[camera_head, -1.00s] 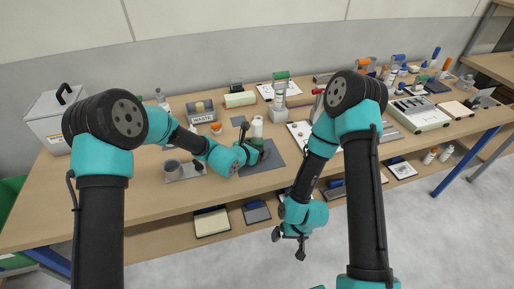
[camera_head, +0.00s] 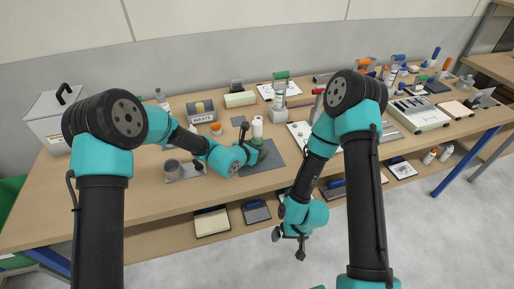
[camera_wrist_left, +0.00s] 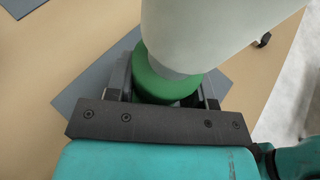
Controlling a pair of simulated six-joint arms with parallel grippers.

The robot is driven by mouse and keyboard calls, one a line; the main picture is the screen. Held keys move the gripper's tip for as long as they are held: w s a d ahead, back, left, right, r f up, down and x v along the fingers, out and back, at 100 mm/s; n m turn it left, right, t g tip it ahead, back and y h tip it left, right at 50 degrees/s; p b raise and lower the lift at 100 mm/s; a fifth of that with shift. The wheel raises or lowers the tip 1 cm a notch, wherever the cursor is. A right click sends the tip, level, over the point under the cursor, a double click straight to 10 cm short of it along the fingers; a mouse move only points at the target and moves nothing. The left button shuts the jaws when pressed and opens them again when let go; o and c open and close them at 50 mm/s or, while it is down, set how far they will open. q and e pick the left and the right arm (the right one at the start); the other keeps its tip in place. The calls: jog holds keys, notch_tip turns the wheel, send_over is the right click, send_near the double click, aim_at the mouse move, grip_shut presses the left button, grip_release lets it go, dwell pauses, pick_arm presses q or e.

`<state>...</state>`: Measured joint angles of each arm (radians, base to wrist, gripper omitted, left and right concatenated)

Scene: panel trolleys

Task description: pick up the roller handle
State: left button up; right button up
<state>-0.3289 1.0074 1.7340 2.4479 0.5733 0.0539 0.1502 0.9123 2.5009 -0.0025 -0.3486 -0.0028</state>
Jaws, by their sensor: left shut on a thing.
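My left gripper (camera_head: 258,152) is low over the dark grey mat (camera_head: 286,160), shut on the green lower part of an upright green and white piece (camera_head: 257,128). In the left wrist view its white cylinder (camera_wrist_left: 205,30) rises toward the camera and its green ring (camera_wrist_left: 165,85) sits between the fingers. I cannot tell whether this piece is the roller handle. A dark upright stick (camera_head: 244,130) shows just left of it. The piece's lower end is hidden by the gripper. My right gripper (camera_head: 289,246) hangs open and empty in front of the bench.
A waste box (camera_head: 201,112), a sponge-like block (camera_head: 240,99) and a stand with a green-handled tool (camera_head: 280,112) are behind. A white sheet (camera_head: 300,133) lies to the right. Trays lie on the lower shelf.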

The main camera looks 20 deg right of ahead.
aim_at(254, 142)
pick_arm(q)
jog(key=shift+r, duration=0.1)
jog(key=shift+r, duration=1.6)
jog(key=shift+s+r, duration=0.15)
jog(key=shift+s, duration=0.1)
jog(key=s+a, duration=0.2)
jog(key=s, duration=0.5)
jog(key=s+a+r, duration=0.1)
jog(key=s+a, duration=0.1)
jog(key=s, duration=0.6)
jog(key=shift+a+r, duration=0.2)
jog(key=shift+a, duration=0.05)
jog(key=shift+r, duration=0.1)
jog(key=shift+r, duration=1.9)
jog(key=shift+r, duration=0.1)
